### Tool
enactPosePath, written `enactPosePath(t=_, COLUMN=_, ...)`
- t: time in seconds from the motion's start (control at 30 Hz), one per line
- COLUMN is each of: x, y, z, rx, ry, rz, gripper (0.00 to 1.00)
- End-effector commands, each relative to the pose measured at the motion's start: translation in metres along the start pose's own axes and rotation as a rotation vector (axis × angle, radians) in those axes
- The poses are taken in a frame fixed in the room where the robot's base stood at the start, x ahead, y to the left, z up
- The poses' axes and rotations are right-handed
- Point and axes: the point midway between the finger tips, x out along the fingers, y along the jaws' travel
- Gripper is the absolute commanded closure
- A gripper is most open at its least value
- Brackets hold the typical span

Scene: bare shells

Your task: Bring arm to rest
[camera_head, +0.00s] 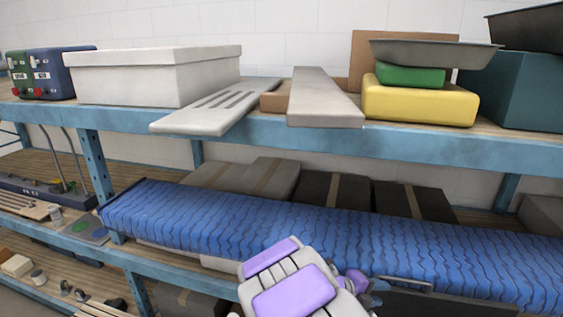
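My arm (292,285), white with purple panels, rises into view at the bottom middle. It is in front of the long blue ribbed roll on the middle shelf. At its right end are a small purple part and dark grey parts, which look like my gripper (370,285). They are small and partly hidden by the arm, so I cannot tell whether the fingers are open or shut. No held object can be made out.
The blue ribbed roll (230,225) lies along the blue-framed shelving. Grey boxes (270,178) are behind it. The top shelf holds a white box (150,80), a grey plank (320,98) and a yellow block (418,103). Small items crowd the lower left shelves.

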Motion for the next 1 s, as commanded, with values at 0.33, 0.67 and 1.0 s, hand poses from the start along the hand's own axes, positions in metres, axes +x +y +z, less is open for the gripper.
enactPosePath(t=0.33, x=0.014, y=0.066, z=-0.128, rx=1.161, ry=0.377, rz=0.141, gripper=0.62)
enactPosePath(t=0.67, x=-0.022, y=0.171, z=-0.210, rx=2.125, ry=0.915, rz=0.106, gripper=0.62)
enactPosePath(t=1.0, x=-0.084, y=0.274, z=-0.251, rx=-2.665, ry=-1.587, rz=0.185, gripper=0.62)
